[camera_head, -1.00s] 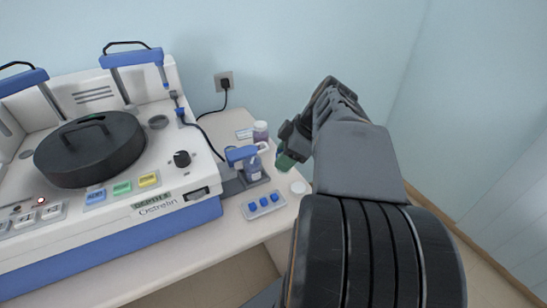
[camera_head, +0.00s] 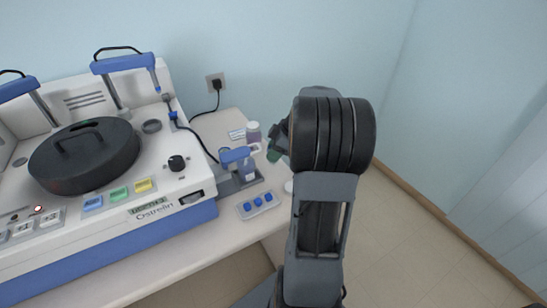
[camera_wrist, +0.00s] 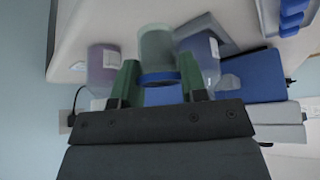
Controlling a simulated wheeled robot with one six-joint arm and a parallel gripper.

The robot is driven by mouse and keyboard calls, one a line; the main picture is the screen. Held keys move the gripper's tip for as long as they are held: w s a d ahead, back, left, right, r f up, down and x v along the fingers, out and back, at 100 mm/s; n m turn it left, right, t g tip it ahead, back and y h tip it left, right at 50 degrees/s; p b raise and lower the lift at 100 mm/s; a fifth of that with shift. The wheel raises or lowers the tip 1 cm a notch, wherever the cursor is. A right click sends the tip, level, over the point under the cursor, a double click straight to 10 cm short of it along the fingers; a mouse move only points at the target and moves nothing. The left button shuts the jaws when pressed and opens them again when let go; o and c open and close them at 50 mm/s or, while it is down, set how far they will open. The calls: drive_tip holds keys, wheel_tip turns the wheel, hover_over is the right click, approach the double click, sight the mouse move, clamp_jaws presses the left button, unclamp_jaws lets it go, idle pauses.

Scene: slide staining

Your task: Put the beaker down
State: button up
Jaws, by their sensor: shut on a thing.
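The beaker (camera_wrist: 158,48) is a clear greenish vessel with a blue rim. It sits between the green fingers of my gripper (camera_wrist: 159,70) in the wrist view, and the gripper is shut on it. In the head view the beaker (camera_head: 273,155) shows as a small green patch beside my dark gripper (camera_head: 282,139), over the right end of the bench. My arm hides part of it. I cannot tell whether its base touches the bench top (camera_head: 225,125).
The staining machine (camera_head: 160,207) fills the left.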

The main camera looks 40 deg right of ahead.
drive_tip(key=shift+f, duration=1.6)
drive_tip(key=shift+f+b, duration=0.2)
drive_tip(key=shift+b, duration=0.1)
drive_tip(key=o, duration=0.9)
drive_tip(key=shift+r, duration=0.1)
drive_tip(key=shift+d+r+p, duration=0.1)
drive_tip(key=shift+r+p, duration=0.2)
drive_tip(key=shift+r, duration=0.1)
drive_tip(key=v, duration=1.1)
drive_tip(key=shift+r, duration=0.15)
drive_tip(key=shift+s+d, duration=0.1)
drive_tip(key=shift+d, duration=0.05)
